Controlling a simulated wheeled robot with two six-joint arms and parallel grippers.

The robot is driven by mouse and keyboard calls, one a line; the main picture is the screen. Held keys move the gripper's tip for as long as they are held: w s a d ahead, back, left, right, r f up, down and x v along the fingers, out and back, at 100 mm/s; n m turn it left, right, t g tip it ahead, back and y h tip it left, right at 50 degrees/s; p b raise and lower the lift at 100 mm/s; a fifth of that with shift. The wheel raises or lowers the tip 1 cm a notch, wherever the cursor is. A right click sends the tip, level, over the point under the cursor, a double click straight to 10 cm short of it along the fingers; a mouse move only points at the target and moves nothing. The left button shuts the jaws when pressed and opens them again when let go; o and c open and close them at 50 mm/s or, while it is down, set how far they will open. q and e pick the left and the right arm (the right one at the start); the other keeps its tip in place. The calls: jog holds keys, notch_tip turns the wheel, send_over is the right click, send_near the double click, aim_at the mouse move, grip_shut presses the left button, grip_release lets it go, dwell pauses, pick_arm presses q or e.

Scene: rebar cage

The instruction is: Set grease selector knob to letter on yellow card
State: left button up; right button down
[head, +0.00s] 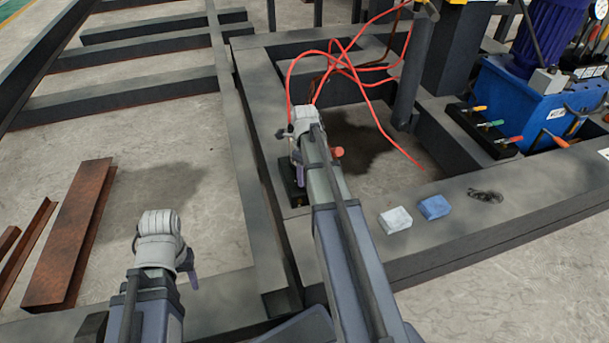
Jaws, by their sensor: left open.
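My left gripper (189,268) hangs below a pale wrist at the lower left, over bare floor, and is mostly hidden by its own arm. It is open and touches nothing that I can see. My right gripper (298,168) is over the frame's inner beam near the centre, mostly hidden by its wrist. Its fingers cannot be made out. A small dark block (294,194) sits just below it on the beam. A round red-orange part (337,152) shows right beside my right arm. I cannot identify a grease selector knob or a lettered yellow card.
Red hoses (345,67) loop over the frame behind my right arm. A blue machine (525,100) with coloured levers (490,124) stands at right. A white block (396,220), a blue block (434,207) and a dark tangle (485,195) lie on the front beam. Rusty steel (70,230) lies left.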

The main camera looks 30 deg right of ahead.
jog(key=shift+m, duration=0.5)
jog(key=shift+c, duration=2.3)
grip_release()
jog(key=shift+r, duration=0.1)
notch_tip(320, 180, up, 8)
jog(key=p, duration=0.8)
jog(key=shift+f, duration=0.2)
